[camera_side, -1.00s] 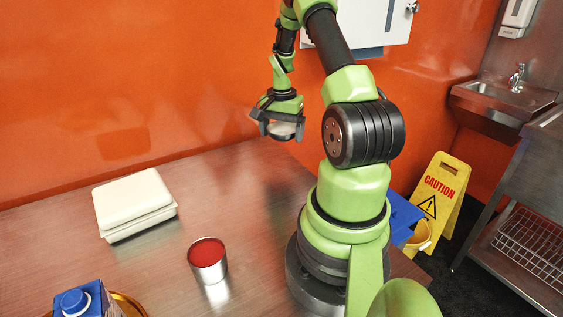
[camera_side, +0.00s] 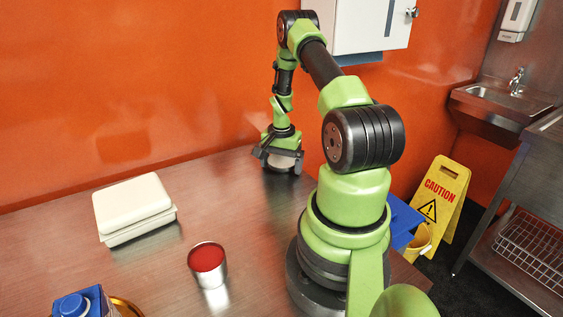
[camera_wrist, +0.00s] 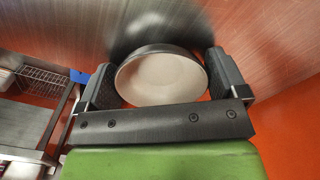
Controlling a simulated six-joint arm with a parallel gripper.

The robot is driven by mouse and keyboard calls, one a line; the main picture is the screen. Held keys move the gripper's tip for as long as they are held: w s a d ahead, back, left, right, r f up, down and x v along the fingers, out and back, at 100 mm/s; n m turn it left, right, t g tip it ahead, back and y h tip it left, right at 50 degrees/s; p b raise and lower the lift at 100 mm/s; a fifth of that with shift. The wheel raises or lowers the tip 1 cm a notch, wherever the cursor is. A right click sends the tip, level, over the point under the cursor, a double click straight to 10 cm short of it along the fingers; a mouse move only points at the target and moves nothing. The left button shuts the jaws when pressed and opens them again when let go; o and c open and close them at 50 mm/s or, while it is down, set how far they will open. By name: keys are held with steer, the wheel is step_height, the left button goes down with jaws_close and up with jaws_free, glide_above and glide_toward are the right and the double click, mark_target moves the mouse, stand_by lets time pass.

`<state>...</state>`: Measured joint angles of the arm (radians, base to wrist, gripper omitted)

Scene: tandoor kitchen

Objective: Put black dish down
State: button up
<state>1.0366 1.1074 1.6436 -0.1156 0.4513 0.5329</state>
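The black dish (camera_wrist: 160,76) has a dark outside and a pale inside. In the wrist view it sits between the two fingers of my gripper (camera_wrist: 163,68), which press on opposite sides of it. In the side view my gripper (camera_side: 279,158) points down at the far edge of the table, near the orange wall. The dish is partly hidden there by the fingers. It is at or just above the brown table (camera_side: 225,180); I cannot tell whether it touches.
A cream lidded box (camera_side: 134,204) lies on the table at left. An open can with red contents (camera_side: 208,263) stands nearer the front. A blue-capped carton (camera_side: 80,302) stands at front left. The table between the box and my gripper is clear.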

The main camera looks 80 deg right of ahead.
steer(key=shift+o, duration=0.3)
steer(key=shift+r, duration=0.1)
step_height(320, 180, up, 12)
steer(key=w+a+r+n+t+h, duration=0.1)
steer(key=w+a+r+n+t, duration=0.1)
steer(key=w+a+r+n, duration=0.45)
steer(key=s+a+r+n+t, duration=0.1)
steer(key=a+r+n+t, duration=0.1)
steer(key=a+r, duration=0.55)
steer(key=s+a+r+n+t, duration=0.15)
steer(key=a+r, duration=0.25)
steer(key=a, duration=0.6)
steer(key=s+a+r+n+t+y, duration=0.1)
steer(key=s+a+n+y, duration=0.2)
steer(key=s+a+n, duration=0.2)
steer(key=s+a, duration=0.2)
steer(key=a, duration=0.1)
steer(key=shift+t, duration=0.35)
